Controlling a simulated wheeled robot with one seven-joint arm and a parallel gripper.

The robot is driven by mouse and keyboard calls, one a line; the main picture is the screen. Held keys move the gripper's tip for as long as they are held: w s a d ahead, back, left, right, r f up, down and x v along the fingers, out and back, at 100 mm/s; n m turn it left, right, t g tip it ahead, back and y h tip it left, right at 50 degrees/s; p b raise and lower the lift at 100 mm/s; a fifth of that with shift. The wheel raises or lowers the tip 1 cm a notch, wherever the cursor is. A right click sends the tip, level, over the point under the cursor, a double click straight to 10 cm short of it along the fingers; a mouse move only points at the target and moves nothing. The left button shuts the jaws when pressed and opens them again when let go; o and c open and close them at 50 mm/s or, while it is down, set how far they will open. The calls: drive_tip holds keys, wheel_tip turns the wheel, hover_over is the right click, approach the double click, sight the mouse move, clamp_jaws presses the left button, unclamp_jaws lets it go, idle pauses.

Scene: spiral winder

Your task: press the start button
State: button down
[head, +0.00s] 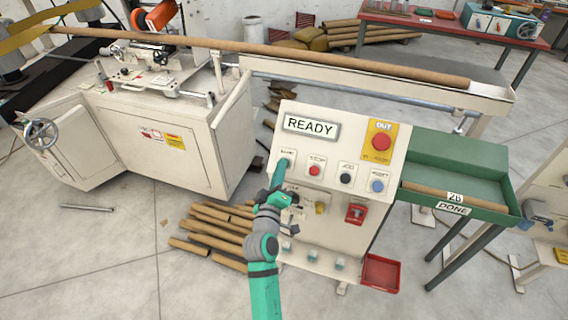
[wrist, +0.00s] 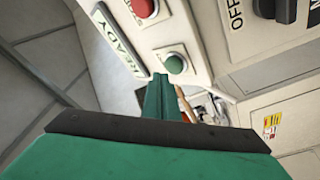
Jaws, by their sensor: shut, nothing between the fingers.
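The control panel (head: 330,208) is a cream sloped console with a display (head: 311,126) reading READY. In the wrist view the round green start button (wrist: 175,64) shows just beyond my shut, empty green fingertips (wrist: 161,78). The fingertips are very close to it; I cannot tell whether they touch. The display also shows in the wrist view (wrist: 119,41).
A red stop button (head: 314,170), a black button (head: 345,179) and a blue button (head: 377,186) sit to the right. A large red button (head: 381,142) on yellow is above them. A green tray (head: 455,155) stands right; cardboard tubes (head: 215,230) lie on the floor left.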

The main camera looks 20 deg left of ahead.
drive_tip(key=shift+w+f, duration=0.55)
drive_tip(key=shift+w, duration=0.1)
idle(1.3)
drive_tip(key=shift+s+r, duration=0.55)
drive_tip(key=shift+s, duration=0.1)
drive_tip(key=s+r, duration=0.3)
drive_tip(key=shift+s+r, duration=0.1)
drive_tip(key=shift+s, duration=0.3)
idle(1.0)
